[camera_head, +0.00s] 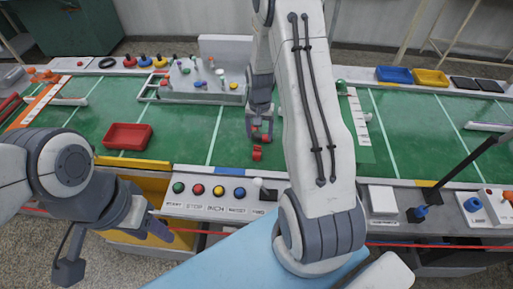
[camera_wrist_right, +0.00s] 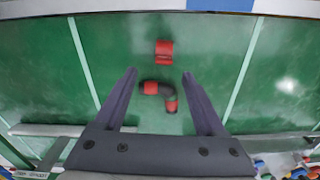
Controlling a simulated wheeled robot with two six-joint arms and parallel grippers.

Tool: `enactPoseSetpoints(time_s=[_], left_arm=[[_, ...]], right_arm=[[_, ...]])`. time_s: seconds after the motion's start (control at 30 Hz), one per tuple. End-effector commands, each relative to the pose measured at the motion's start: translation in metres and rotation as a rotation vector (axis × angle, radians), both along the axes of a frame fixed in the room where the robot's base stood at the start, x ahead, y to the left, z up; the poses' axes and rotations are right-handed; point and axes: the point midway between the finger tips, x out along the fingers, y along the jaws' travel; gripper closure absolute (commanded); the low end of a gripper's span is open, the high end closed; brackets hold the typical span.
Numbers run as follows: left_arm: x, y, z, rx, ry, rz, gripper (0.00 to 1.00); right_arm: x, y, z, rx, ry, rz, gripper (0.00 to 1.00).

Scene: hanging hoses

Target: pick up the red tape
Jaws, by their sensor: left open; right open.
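A small red piece, which looks like the red tape (camera_head: 257,153), lies on the green mat just below my right gripper in the head view. In the right wrist view the red tape (camera_wrist_right: 165,51) lies just beyond the fingertips. My right gripper (camera_wrist_right: 159,73) is open and points down at the mat; in the head view it (camera_head: 260,136) is partly hidden by its own arm. A dark elbow hose with red ends (camera_wrist_right: 161,91) appears between its fingers in the wrist view; I cannot tell the height gap. My left gripper (camera_head: 157,227) is open, low at the table's front edge.
A red tray (camera_head: 128,137) sits on the mat to the left. A white tray with small parts (camera_head: 200,82) stands behind. A button panel (camera_head: 215,195) lines the front edge. Blue (camera_head: 394,75) and yellow (camera_head: 430,77) bins stand back right. Mat around the red piece is mostly clear.

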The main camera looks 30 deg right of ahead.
Motion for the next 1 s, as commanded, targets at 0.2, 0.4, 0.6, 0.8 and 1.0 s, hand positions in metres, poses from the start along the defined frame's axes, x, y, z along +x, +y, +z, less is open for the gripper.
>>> enactPoseSetpoints(time_s=[0.2, 0.4, 0.6, 0.8, 1.0], left_arm=[[0.0, 0.0, 0.003, 0.0, 0.0, 0.0, 0.5], [0.0, 0.0, 0.013, 0.0, 0.0, 0.0, 0.5], [0.0, 0.0, 0.018, 0.0, 0.0, 0.0, 0.5], [0.0, 0.0, 0.018, 0.0, 0.0, 0.0, 0.5], [0.0, 0.0, 0.017, 0.0, 0.0, 0.0, 0.5]], right_arm=[[0.001, 0.003, -0.021, 0.001, 0.001, 0.006, 0.28], [0.002, 0.005, -0.041, 0.002, 0.004, 0.006, 0.28], [0.003, 0.004, -0.067, 0.001, 0.001, 0.004, 0.28], [0.003, 0.003, -0.072, 0.0, 0.0, 0.002, 0.28], [0.003, 0.003, -0.072, 0.0, 0.0, 0.002, 0.66]])
